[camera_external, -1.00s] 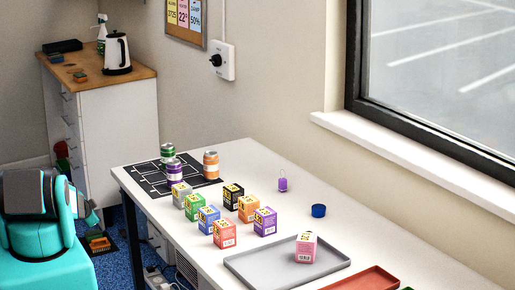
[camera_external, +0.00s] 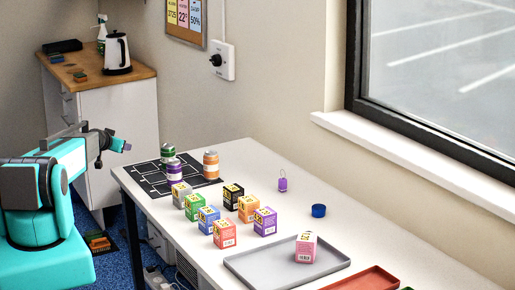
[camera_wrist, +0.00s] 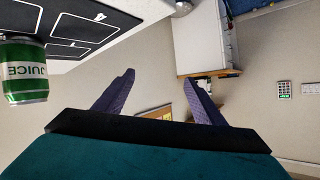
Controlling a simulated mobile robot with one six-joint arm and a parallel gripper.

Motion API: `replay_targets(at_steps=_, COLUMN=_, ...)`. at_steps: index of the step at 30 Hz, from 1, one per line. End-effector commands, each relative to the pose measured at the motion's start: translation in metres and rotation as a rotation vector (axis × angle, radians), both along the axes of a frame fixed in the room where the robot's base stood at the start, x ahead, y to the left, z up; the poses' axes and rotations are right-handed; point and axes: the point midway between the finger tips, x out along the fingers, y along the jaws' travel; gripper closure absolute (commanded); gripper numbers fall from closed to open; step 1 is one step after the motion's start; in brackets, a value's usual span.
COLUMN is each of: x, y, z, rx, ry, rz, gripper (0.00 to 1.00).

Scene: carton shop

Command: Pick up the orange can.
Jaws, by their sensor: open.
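The orange can (camera_external: 211,166) stands upright on the right side of the black marked mat (camera_external: 146,182), at the far end of the white table. A green can (camera_external: 168,150) and a purple can (camera_external: 174,172) stand on the mat to its left. My gripper (camera_external: 125,146) is left of the mat, beyond the table's end and apart from every can. In the wrist view my gripper (camera_wrist: 161,77) shows two purple fingers spread, with nothing between them. The green can (camera_wrist: 22,72) appears upside down at the left edge there. The orange can is not in the wrist view.
Several small cartons, including a black one (camera_external: 233,196), stand in front of the cans. A grey tray (camera_external: 262,277) holds a pink carton (camera_external: 306,248). A blue round item (camera_external: 318,211) lies to the right. The table behind the orange can is clear.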

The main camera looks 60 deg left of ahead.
Motion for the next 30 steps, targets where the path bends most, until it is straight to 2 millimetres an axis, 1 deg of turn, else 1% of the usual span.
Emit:
replay_targets(at_steps=1, x=0.016, y=-0.007, z=0.011, rx=-0.021, ry=-0.028, rz=-0.022, gripper=0.36)
replay_targets(at_steps=6, x=0.057, y=-0.029, z=0.037, rx=-0.081, ry=-0.111, rz=-0.087, gripper=0.36)
replay_targets(at_steps=12, x=0.094, y=-0.054, z=0.063, rx=-0.133, ry=-0.183, rz=-0.164, gripper=0.36)
replay_targets(at_steps=14, x=0.104, y=-0.062, z=0.067, rx=-0.15, ry=-0.2, rz=-0.196, gripper=0.36)
replay_targets(at_steps=18, x=0.118, y=-0.082, z=0.063, rx=-0.181, ry=-0.2, rz=-0.282, gripper=0.36)
replay_targets(at_steps=23, x=0.127, y=-0.104, z=0.053, rx=-0.207, ry=-0.178, rz=-0.388, gripper=0.36)
replay_targets(at_steps=26, x=0.131, y=-0.121, z=0.046, rx=-0.221, ry=-0.164, rz=-0.469, gripper=0.36)
replay_targets(at_steps=30, x=0.137, y=-0.149, z=0.038, rx=-0.236, ry=-0.145, rz=-0.599, gripper=0.36)
